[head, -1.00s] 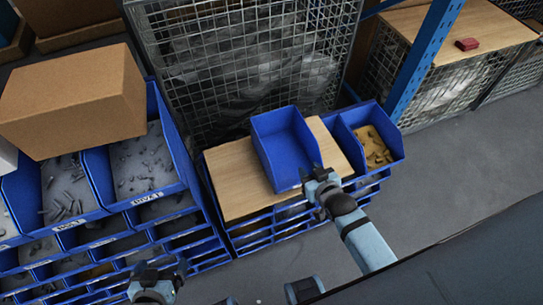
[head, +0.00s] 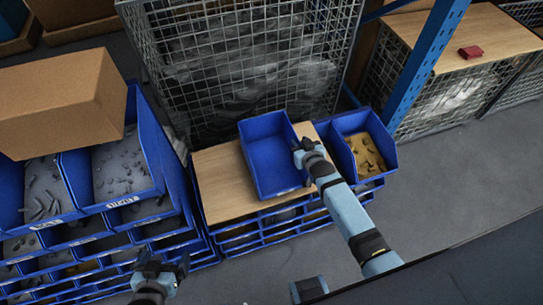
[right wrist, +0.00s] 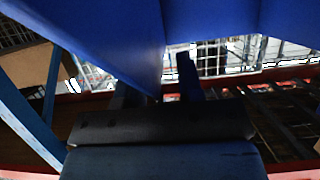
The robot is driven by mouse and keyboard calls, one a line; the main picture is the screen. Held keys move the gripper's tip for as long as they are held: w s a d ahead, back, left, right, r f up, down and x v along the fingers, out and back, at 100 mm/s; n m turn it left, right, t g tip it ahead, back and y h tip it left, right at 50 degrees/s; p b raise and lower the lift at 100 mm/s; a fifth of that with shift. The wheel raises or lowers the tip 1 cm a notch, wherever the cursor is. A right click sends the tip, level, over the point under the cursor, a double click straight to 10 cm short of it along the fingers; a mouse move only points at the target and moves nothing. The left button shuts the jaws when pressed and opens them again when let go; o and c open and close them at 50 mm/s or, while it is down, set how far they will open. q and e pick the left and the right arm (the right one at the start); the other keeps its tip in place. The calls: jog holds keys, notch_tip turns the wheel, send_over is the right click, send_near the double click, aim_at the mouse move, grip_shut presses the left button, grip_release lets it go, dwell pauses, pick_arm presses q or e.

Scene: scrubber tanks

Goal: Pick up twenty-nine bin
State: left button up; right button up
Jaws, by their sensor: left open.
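An empty blue bin (head: 268,160) sits on a wooden board on top of a bin rack; I can read no number on it. My right gripper (head: 303,150) is at the bin's right rim in the head view. In the right wrist view its two fingers (right wrist: 160,85) stand apart close under the bin's blue wall (right wrist: 110,35), which partly hides one finger. I see no clear grip on the wall. My left gripper (head: 162,268) is open and empty, low in the head view, in front of the left rack.
A blue bin with yellowish pieces (head: 365,150) stands just right of the empty bin. Left are bins of grey parts (head: 122,168) under a cardboard box (head: 62,100). A wire cage (head: 240,60) stands behind, a blue post (head: 425,70) right. The right floor is clear.

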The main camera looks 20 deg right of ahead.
jog(key=shift+w+f, duration=0.1)
jog(key=shift+w, duration=0.1)
grip_shut()
jog(key=shift+r, duration=0.2)
